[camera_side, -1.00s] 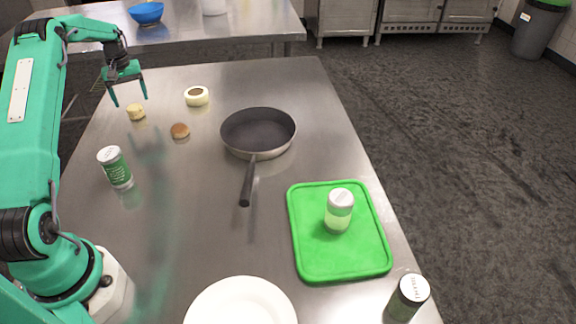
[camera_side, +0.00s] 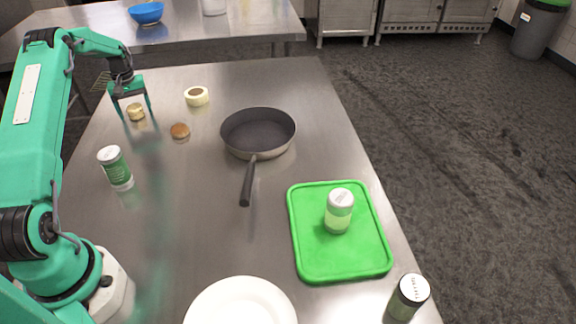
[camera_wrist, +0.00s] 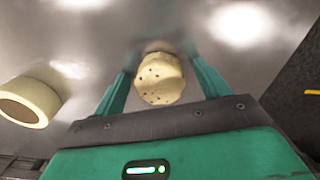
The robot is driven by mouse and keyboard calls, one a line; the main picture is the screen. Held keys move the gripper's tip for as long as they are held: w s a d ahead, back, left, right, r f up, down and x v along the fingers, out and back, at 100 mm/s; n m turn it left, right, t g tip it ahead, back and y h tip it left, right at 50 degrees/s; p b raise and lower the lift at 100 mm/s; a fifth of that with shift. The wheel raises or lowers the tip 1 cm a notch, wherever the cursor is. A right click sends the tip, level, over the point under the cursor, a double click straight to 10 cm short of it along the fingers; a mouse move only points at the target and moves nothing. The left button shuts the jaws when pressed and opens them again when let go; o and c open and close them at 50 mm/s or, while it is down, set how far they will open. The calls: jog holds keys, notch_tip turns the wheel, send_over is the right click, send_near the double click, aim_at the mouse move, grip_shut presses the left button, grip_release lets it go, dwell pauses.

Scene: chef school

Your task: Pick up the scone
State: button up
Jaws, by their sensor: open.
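The scone (camera_side: 136,112) is a small pale yellow piece with dark specks, lying on the metal table at the far left. My gripper (camera_side: 137,113) is open, with its green fingers pointing down around the scone in the side view. In the wrist view the scone (camera_wrist: 160,79) lies between the two open fingers (camera_wrist: 158,80), its full face showing. Whether either finger touches it cannot be told.
A green-labelled shaker (camera_side: 115,168) stands nearer, and a frying pan (camera_side: 258,133) sits mid-table. The ring also shows in the wrist view (camera_wrist: 30,101).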

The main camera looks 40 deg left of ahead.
aim_at(134, 106)
jog(key=shift+c, duration=0.2)
jog(key=c, duration=1)
jog(key=shift+r, duration=0.1)
jog(key=shift+r, duration=0.45)
notch_tip(134, 106, up, 3)
jog(key=shift+r, duration=0.1)
jog(key=w+d+r, duration=0.1)
jog(key=d+r, duration=0.1)
jog(key=d, duration=0.1)
jog(key=w+d+r, duration=0.1)
jog(key=d+r, duration=0.1)
jog(key=d, duration=0.2)
jog(key=w+d+r, duration=0.1)
jog(key=d+r, duration=0.1)
jog(key=d, duration=0.2)
jog(key=shift+d+r, duration=0.15)
jog(key=shift+r, duration=0.25)
